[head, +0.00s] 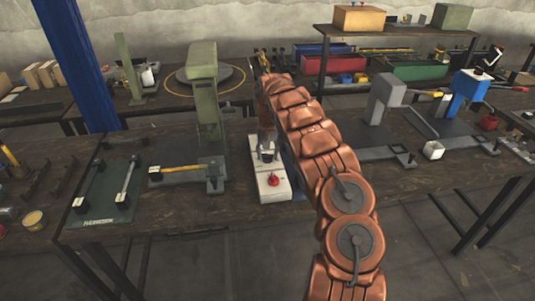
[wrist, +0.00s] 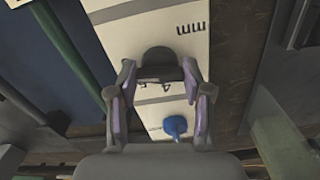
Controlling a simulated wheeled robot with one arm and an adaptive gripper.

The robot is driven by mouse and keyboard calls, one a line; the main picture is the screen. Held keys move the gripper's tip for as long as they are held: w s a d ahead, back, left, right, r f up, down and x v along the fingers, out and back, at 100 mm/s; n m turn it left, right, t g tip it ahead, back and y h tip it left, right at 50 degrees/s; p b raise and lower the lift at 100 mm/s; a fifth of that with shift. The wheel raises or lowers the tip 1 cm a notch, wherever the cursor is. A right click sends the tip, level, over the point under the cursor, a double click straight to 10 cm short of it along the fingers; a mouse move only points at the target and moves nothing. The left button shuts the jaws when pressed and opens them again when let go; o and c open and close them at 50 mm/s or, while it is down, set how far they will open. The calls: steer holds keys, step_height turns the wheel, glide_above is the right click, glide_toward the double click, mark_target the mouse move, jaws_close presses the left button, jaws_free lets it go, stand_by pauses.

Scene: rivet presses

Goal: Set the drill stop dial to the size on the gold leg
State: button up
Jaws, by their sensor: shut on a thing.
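A white dial plate (head: 268,190) lies on the bench under my arm. In the wrist view the plate (wrist: 185,18) bears black "mm" lettering and partly covered number marks. My gripper (wrist: 158,65) is shut on a dark round knob (wrist: 157,58) on this plate, with one finger on each side. In the head view my gripper (head: 267,152) is low over the plate.
A green press (head: 204,90) stands just left of my gripper. A grey press (head: 388,98) and a blue press (head: 470,92) stand to the right. A dark green board (head: 105,205) lies at the left. A shelf with bins is behind.

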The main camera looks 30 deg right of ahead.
steer(key=shift+c, duration=0.6)
steer(key=shift+f+b, duration=0.1)
steer(key=shift+b, duration=0.2)
steer(key=shift+a+f+n+b, duration=0.1)
steer(key=shift+n+b, duration=0.2)
steer(key=shift+n, duration=0.1)
steer(key=n+b, duration=0.2)
steer(key=b, duration=0.1)
steer(key=shift+f+n, duration=0.1)
steer(key=shift+n, duration=0.3)
steer(key=n+b, duration=0.3)
steer(key=n, duration=0.1)
steer(key=shift+b, duration=0.4)
steer(key=shift+r+n+b, duration=0.25)
steer(key=shift+n+b, duration=0.35)
steer(key=shift+n, duration=0.5)
